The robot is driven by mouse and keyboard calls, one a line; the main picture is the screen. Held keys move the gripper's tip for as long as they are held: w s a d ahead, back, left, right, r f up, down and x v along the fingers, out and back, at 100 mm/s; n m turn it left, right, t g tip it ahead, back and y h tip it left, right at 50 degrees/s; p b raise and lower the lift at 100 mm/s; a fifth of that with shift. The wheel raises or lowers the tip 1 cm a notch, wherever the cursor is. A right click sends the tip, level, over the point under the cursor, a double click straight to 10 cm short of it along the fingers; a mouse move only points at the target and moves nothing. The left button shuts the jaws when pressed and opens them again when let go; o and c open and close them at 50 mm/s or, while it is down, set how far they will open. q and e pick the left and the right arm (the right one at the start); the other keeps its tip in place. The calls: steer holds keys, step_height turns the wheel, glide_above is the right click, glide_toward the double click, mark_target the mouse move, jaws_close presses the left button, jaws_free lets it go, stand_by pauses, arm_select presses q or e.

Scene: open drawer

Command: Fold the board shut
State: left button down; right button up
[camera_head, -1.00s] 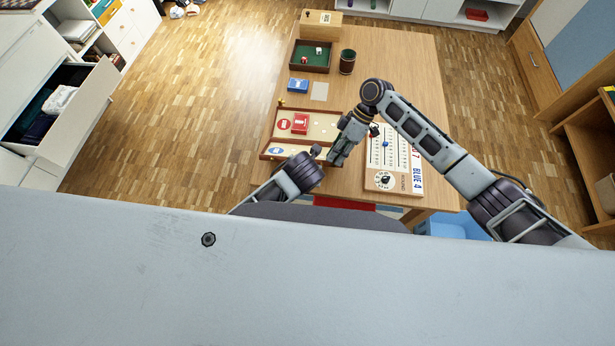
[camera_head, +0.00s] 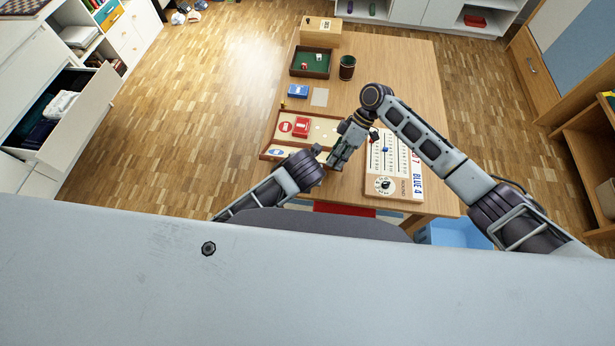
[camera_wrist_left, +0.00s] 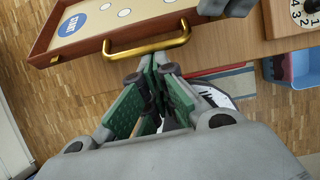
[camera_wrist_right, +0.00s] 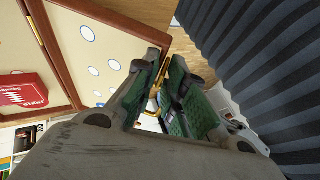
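The game board (camera_head: 322,122) lies open on the table as a shallow brown-rimmed case with a cream face. Its near part carries a blue disc and a brass handle (camera_wrist_left: 150,48). The left wrist view shows my left gripper (camera_wrist_left: 155,62) just short of the handle, its fingertips together and nothing between them. My right gripper (camera_head: 334,162) is low over the board's near right side. In the right wrist view, its fingertips (camera_wrist_right: 167,57) are a little apart, and part of the brass handle shows in the gap; contact is unclear.
A red box (camera_head: 301,127) sits on the board. A scoreboard with a dial (camera_head: 383,186) lies close on the right. A blue card box (camera_head: 298,91), green dice tray (camera_head: 310,62) and dark cup (camera_head: 347,67) stand farther back. A blue bin (camera_head: 455,234) is below the table's right side.

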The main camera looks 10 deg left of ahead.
steer(key=shift+o, duration=1.3)
steer(key=shift+s+d+f, duration=0.1)
steer(key=shift+s+f, duration=0.2)
steer(key=shift+f, duration=0.05)
arm_select(q)
steer(key=shift+w+r, duration=0.25)
steer(key=shift+w, duration=0.1)
steer(key=shift+s+f, duration=0.1)
steer(key=shift+s, duration=0.05)
arm_select(e)
steer(key=shift+w+r, duration=0.2)
steer(key=shift+r, duration=0.2)
arm_select(q)
steer(key=shift+f, duration=0.1)
arm_select(e)
steer(key=v, duration=1.1)
steer(key=shift+w+d, duration=0.2)
steer(key=shift+w, duration=0.05)
